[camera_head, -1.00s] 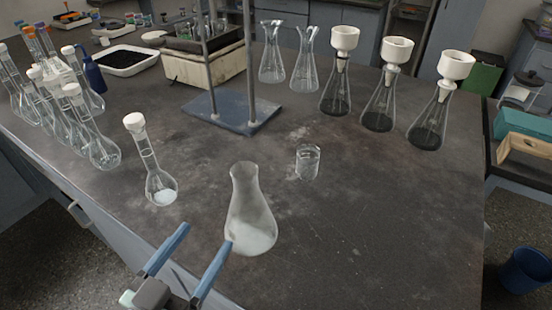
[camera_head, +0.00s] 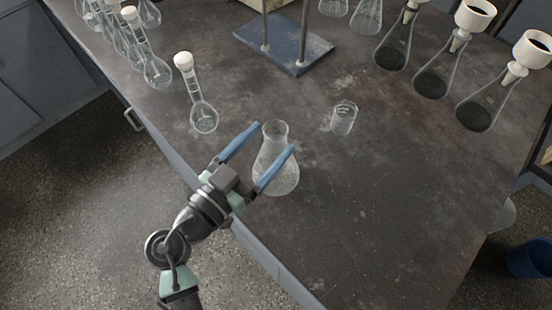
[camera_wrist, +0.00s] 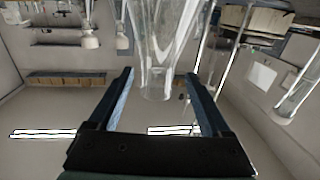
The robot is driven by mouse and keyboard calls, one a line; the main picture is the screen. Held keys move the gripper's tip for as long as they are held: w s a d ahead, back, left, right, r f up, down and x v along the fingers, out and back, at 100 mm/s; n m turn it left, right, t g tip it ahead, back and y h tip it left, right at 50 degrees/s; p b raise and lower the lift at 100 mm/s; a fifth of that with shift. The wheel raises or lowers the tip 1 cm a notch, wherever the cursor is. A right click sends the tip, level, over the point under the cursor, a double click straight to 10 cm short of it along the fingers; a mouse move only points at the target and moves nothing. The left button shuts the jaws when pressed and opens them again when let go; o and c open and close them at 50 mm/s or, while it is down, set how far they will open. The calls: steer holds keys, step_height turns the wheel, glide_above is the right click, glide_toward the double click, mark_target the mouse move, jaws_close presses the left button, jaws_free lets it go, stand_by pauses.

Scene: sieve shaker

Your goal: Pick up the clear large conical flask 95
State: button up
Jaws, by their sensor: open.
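The clear large conical flask (camera_head: 277,174) stands upright near the front edge of the bench in the head view, with some pale content low inside. My gripper (camera_head: 274,137) is open, its two blue fingers reaching out on either side of the flask's neck. No clear contact shows. The wrist view looks upside down; there the clear glass of the flask (camera_wrist: 158,60) hangs from the top, with its mouth end between my open fingers (camera_wrist: 160,76).
A small glass beaker (camera_head: 344,118) stands right of the flask. A white-stoppered volumetric flask (camera_head: 203,114) stands to the left. A stand with a blue base (camera_head: 283,47) is behind. Filter flasks (camera_head: 436,75) line the back right. The front right bench is clear.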

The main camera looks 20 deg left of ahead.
mark_target(281, 133)
steer(key=shift+f+p+x, duration=0.2)
steer(key=shift+p+x, duration=0.6)
steer(key=shift+x, duration=1.95)
steer(key=shift+s+d, duration=0.1)
jaws_close()
